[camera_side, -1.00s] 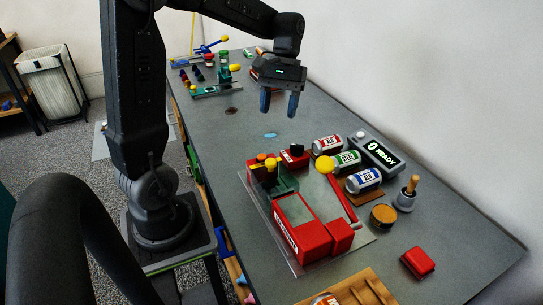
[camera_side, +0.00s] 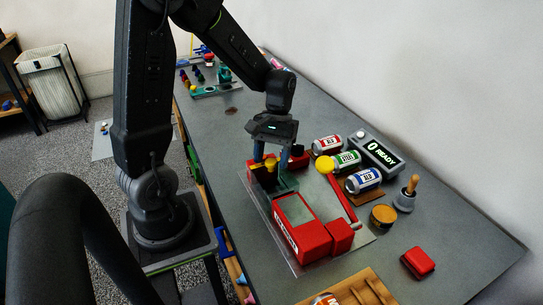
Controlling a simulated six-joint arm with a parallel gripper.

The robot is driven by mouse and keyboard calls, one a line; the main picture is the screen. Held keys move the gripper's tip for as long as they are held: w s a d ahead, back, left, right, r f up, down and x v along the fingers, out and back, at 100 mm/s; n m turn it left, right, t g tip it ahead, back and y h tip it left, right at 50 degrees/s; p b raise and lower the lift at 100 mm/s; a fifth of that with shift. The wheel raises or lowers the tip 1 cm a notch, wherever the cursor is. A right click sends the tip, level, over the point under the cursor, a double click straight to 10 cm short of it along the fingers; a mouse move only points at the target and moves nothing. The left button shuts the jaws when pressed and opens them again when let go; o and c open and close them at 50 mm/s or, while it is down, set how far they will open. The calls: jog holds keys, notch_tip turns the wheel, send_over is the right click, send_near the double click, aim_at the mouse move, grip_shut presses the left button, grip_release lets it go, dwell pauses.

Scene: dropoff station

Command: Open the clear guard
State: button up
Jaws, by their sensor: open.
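The red station (camera_side: 312,239) sits on a clear base plate on the grey table. A see-through panel, likely the clear guard (camera_side: 297,208), shows over its middle; its edges are hard to make out. A yellow knob (camera_side: 325,165) tops a red lever bar (camera_side: 343,200) on the station's right side. My gripper (camera_side: 270,160) is open, fingers pointing down, at the station's far end. Its fingers are on either side of a yellow-topped part (camera_side: 270,164). I cannot tell whether they touch it.
Several cans, one of them blue (camera_side: 362,180), lie on a wooden rack right of the station. A display (camera_side: 382,154) reads "0 READY". A round tin (camera_side: 383,216), a plunger-like tool (camera_side: 406,197) and a red block (camera_side: 418,262) stand nearby. A wooden tray (camera_side: 352,292) is in front.

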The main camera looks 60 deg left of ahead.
jog(key=shift+c, duration=0.3)
grip_shut()
jog(key=d, duration=1.1)
jog(key=shift+o, duration=0.3)
grip_release()
jog(key=shift+r, duration=0.1)
jog(key=v, duration=1.3)
jog(key=shift+r, duration=0.3)
